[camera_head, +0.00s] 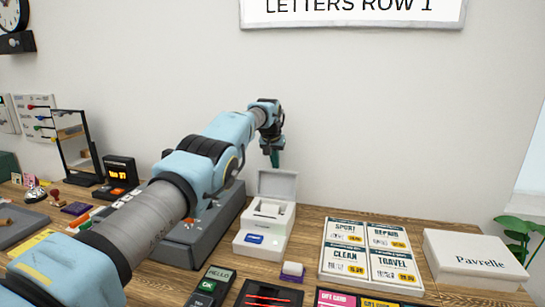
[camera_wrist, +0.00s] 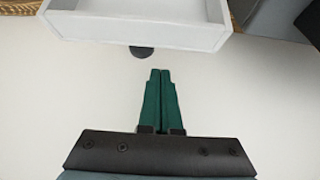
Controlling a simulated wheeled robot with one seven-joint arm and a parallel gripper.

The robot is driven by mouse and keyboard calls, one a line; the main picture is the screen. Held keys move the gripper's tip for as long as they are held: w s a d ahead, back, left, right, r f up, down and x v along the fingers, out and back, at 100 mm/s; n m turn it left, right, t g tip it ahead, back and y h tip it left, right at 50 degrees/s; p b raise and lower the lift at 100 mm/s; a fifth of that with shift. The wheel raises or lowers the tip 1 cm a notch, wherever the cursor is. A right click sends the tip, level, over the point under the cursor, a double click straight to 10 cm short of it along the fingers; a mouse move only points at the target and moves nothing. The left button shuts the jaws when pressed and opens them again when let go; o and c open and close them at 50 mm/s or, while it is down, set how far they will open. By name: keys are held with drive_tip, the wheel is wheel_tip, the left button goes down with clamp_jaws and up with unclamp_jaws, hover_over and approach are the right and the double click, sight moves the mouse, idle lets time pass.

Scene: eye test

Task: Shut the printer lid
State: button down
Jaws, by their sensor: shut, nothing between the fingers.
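The white printer (camera_head: 266,222) stands on the wooden counter near the wall. Its lid (camera_head: 277,185) is open and stands up at the back. A white roll shape shows inside the printer. My gripper (camera_head: 274,159) is above the raised lid in the head view, with its green fingers pointing down. In the wrist view the fingers (camera_wrist: 160,73) are together and hold nothing. There the lid (camera_wrist: 140,28) is a pale, hollow panel at the top, with a dark round knob at its edge, apart from the fingertips.
A grey machine (camera_head: 205,229) stands left of the printer, under my arm. A card sheet (camera_head: 372,250) and a white Pavrelle box (camera_head: 474,259) lie to the right. A small purple-and-white block (camera_head: 292,271) is in front. The wall is close behind.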

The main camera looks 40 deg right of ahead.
drive_tip(key=shift+s+a+r+b, duration=0.25)
drive_tip(key=shift+s+a+b, duration=0.45)
drive_tip(key=shift+b, duration=0.6)
drive_tip(key=shift+s+a+r+b, duration=0.2)
drive_tip(key=shift+s+a+b, duration=0.15)
drive_tip(key=shift+a+b, duration=0.75)
drive_tip(key=shift+d, duration=0.15)
drive_tip(key=shift+b, duration=0.6)
drive_tip(key=shift+s+a+b, duration=0.15)
drive_tip(key=shift+a+b, duration=0.05)
drive_tip(key=shift+b, duration=0.7)
